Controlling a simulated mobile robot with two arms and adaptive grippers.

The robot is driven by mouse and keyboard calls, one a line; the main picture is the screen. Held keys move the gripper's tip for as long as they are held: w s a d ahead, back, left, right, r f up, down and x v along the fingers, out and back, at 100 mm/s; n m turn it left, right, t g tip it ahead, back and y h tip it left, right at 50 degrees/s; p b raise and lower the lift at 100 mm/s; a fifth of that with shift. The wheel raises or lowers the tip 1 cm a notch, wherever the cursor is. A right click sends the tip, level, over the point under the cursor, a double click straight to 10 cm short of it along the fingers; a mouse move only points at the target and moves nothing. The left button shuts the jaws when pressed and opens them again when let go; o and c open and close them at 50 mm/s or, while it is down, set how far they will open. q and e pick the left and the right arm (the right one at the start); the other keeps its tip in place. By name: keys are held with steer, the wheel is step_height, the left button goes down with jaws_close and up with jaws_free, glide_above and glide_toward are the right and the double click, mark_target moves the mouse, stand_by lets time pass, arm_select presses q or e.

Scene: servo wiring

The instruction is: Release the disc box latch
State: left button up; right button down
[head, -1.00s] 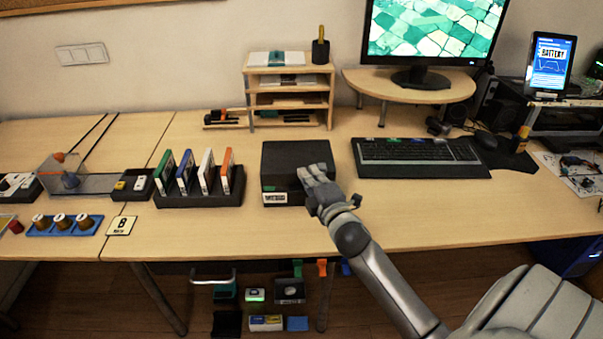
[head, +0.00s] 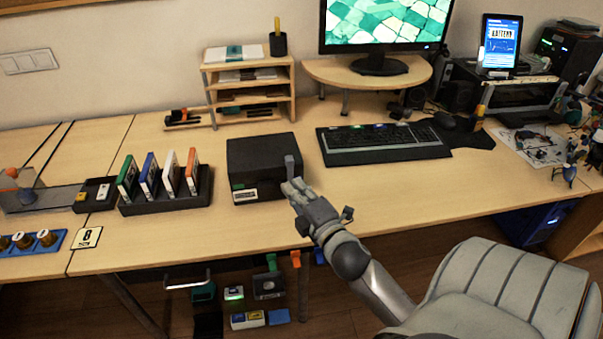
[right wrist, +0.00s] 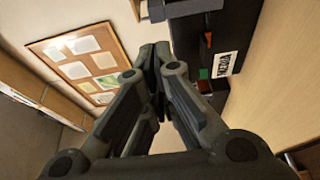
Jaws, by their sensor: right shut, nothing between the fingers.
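The disc box is a black box (head: 258,158) on the table, left of the keyboard, with a white label and a small green patch on its front. My right gripper (head: 291,176) is at the box's front right corner and hides part of it. It is shut and empty. In the right wrist view the shut fingers (right wrist: 156,62) are beside the dark box (right wrist: 196,58), whose label, green patch and a small red mark show to the right of the fingers. I cannot tell whether the fingers touch the box. The latch is not clear. My left gripper is not in view.
A rack of several coloured cases (head: 165,200) stands left of the box. A wooden shelf (head: 250,91) is behind it, and a keyboard (head: 383,142) and monitor stand (head: 367,70) are to the right. The table is clear in front of the box.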

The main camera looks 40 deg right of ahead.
steer(key=v, duration=0.3)
steer(key=shift+s+a, duration=0.1)
steer(key=shift+f, duration=0.1)
stand_by(0.5)
